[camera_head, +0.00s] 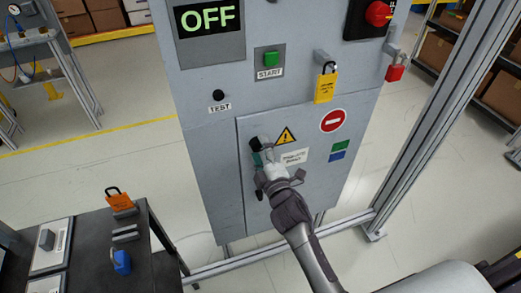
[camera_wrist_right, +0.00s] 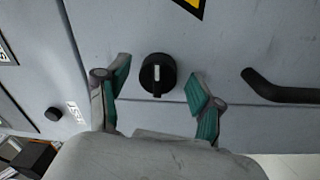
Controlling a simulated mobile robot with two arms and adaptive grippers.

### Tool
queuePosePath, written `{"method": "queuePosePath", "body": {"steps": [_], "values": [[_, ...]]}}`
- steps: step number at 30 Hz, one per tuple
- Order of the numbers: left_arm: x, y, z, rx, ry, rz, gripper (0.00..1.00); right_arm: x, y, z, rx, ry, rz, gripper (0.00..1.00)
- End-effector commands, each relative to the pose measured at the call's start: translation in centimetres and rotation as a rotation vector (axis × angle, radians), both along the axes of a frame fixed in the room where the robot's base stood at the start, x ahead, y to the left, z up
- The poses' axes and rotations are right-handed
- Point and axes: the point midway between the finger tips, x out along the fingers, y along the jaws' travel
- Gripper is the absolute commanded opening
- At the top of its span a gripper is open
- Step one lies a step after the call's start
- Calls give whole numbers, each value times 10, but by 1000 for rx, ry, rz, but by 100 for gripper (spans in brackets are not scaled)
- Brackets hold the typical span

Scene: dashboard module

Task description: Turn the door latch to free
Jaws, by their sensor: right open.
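The door latch (camera_wrist_right: 157,75) is a round black knob with a short white mark, which stands upright in the right wrist view. It sits on the grey cabinet door (camera_head: 226,215), near the door's left edge in the head view. My right gripper (camera_wrist_right: 158,72) is open, with one green-padded finger on each side of the knob. Gaps show between both fingers and the knob. In the head view my right gripper (camera_head: 263,158) is in front of the latch and partly hides it. My left gripper is not in view.
A black door handle (camera_wrist_right: 285,91) is beside the latch. A yellow padlock (camera_head: 325,86) and a red padlock (camera_head: 396,70) hang on the cabinet. A dark table (camera_head: 90,240) with an orange padlock (camera_head: 118,200) and a blue padlock (camera_head: 121,262) is at lower left. A metal post (camera_head: 440,110) stands right.

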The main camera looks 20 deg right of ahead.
Motion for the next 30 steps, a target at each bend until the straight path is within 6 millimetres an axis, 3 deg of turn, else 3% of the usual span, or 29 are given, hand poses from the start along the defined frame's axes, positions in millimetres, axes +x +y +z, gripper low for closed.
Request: {"method": "queuePosePath", "body": {"steps": [8, 21, 30], "values": [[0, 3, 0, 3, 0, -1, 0, -12, 0, -1, -1, 1, 0, 66], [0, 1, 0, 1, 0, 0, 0, -99, -4, -7, 0, 2, -1, 66], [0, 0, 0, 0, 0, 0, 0, -120, -4, -7, 0, 0, 0, 66]]}}
